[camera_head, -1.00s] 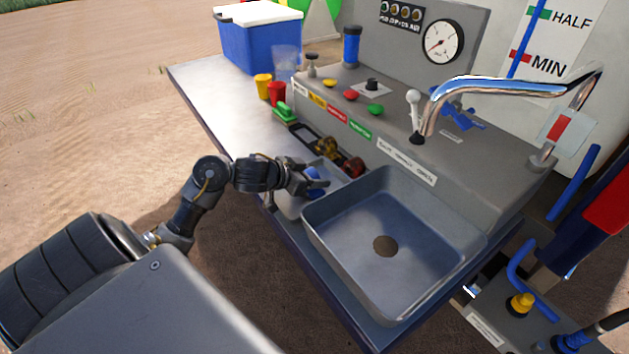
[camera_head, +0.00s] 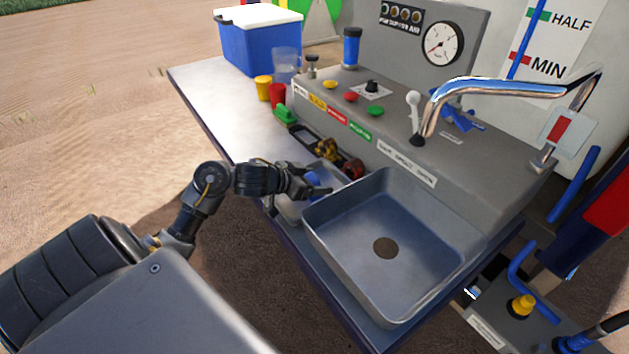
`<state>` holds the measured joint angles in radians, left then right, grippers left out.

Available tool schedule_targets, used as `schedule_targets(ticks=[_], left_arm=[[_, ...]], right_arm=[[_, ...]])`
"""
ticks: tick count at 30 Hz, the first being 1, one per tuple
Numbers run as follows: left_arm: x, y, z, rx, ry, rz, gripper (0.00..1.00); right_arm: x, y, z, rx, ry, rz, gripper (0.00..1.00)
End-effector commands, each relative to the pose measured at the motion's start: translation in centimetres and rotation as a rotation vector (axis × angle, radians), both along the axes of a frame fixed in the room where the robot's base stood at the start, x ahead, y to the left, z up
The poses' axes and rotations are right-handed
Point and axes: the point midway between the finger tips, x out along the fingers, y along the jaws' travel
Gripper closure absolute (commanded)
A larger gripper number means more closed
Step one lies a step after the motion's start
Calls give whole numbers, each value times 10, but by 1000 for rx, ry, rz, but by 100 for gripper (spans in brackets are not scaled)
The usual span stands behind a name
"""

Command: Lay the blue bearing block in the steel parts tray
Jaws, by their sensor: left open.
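The blue bearing block (camera_head: 313,178) shows as a small blue patch at my left gripper, partly hidden by its fingers. My left gripper (camera_head: 318,190) is open, low over the grey steel parts tray (camera_head: 289,211) at the left of the sink. The block appears to be within the tray; whether it touches the fingers or rests on the tray floor I cannot tell. My left forearm and hand cover part of the tray. My right gripper is not in view.
The empty sink (camera_head: 385,215) is just right of the tray, with a chrome tap (camera_head: 510,88) above. Behind the tray are a dark holder with yellow (camera_head: 326,149) and red (camera_head: 353,168) parts. The left counter is clear.

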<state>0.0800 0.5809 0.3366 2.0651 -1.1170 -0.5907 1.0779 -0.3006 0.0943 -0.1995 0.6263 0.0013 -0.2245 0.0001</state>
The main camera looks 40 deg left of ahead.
Motion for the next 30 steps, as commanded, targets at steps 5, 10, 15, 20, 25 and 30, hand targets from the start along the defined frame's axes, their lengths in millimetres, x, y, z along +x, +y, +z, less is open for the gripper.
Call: schedule_targets(ticks=[5, 10, 15, 20, 25, 30], left_arm=[[-19, 7, 13, 7, 0, 0, 31], [-50, 16, 30, 8, 2, -2, 31], [-79, 24, 46, 5, 2, -1, 31], [-94, 28, 55, 2, 0, -1, 31], [-101, 30, 59, 0, 0, 1, 31], [-101, 31, 59, 0, -1, 1, 31]], right_arm=[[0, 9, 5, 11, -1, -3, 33], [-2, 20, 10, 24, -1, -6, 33], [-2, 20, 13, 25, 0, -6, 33], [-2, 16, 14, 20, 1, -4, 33], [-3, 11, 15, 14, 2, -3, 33], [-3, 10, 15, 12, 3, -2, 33]])
